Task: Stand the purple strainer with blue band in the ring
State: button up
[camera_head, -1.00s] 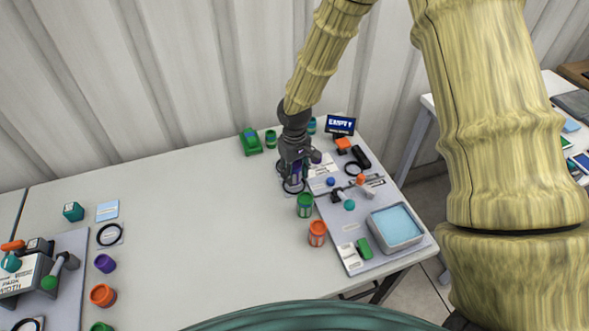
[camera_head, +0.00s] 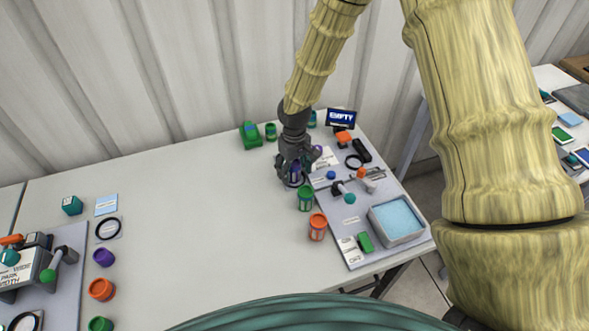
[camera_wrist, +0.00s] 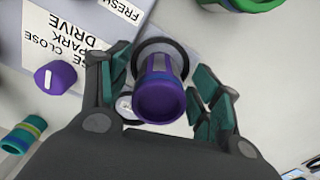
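The purple strainer with a blue band (camera_wrist: 160,98) shows in the wrist view between my fingers, wide mouth toward the camera. Its far end lies within the dark ring (camera_wrist: 151,43); it looks upright there, though its seating depth is hidden. In the head view the strainer (camera_head: 295,178) is mostly covered by my gripper (camera_head: 295,170), low at the board's left edge. In the wrist view my gripper (camera_wrist: 160,92) has its fingers spread on either side of the strainer, with gaps showing.
A green strainer (camera_head: 305,199) and an orange one (camera_head: 317,228) stand close in front. A purple piece (camera_wrist: 50,76) is near the left finger. The grey board (camera_head: 352,222) on the right carries a tray (camera_head: 398,236) and levers. The table's middle is clear.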

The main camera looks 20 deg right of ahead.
aim_at(295, 163)
notch_tip(295, 163, up, 12)
jog(key=shift+r, duration=0.1)
dwell(0.8)
